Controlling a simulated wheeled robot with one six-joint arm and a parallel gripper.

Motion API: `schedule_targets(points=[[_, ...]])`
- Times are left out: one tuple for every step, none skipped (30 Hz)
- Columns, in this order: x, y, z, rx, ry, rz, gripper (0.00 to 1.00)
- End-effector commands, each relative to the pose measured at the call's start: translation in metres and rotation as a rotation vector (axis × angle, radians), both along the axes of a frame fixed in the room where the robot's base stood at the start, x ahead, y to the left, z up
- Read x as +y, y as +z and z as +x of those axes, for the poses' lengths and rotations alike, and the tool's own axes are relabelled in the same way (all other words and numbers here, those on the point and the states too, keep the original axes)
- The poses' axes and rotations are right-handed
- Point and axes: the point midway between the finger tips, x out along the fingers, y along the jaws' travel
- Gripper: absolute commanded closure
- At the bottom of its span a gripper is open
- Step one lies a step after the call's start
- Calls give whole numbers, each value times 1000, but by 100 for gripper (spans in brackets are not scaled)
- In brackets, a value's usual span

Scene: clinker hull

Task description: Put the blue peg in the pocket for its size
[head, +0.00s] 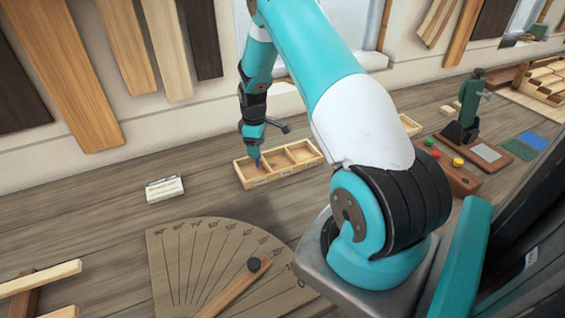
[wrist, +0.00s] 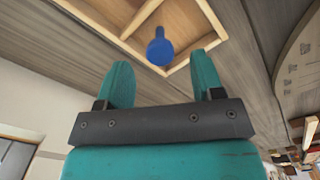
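The blue peg (wrist: 160,50) shows in the wrist view just beyond my fingertips, with a round end toward me and a thinner stem. It is over or in an end compartment of the wooden tray (wrist: 135,18); I cannot tell whether it rests on the floor. My gripper (wrist: 165,60) is open, its two teal fingers apart, with clear space on both sides of the peg. In the head view my gripper (head: 256,151) points down at the left compartment of the divided tray (head: 262,181), and a bit of blue shows below it.
A white labelled block (head: 164,189) lies left of the tray. A protractor board (head: 215,262) with a wooden pointer is in front. To the right are a brown board (head: 455,178) with coloured knobs and a green clamp-like tool (head: 468,100). Wooden strips (head: 40,280) lie front left.

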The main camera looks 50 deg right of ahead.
Motion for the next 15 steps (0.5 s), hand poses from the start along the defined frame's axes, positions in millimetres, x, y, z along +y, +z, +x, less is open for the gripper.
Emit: schedule_targets(points=[[0, 0, 0, 0, 0, 0, 39], [0, 0, 0, 0, 0, 0, 39], [0, 0, 0, 0, 0, 0, 39], [0, 0, 0, 0, 0, 0, 39], [0, 0, 0, 0, 0, 0, 39], [0, 0, 0, 0, 0, 0, 39], [0, 1, 0, 0, 0, 0, 39], [0, 2, 0, -1, 0, 0, 39], [0, 5, 1, -2, 0, -1, 39], [0, 7, 1, -2, 0, -1, 39], [0, 10, 1, -2, 0, -1, 39], [-1, 16, 1, -4, 0, -2, 39], [-1, 21, 1, -4, 0, -2, 39], [-1, 27, 1, -5, 0, -3, 39], [-1, 36, 1, -6, 0, -3, 39]])
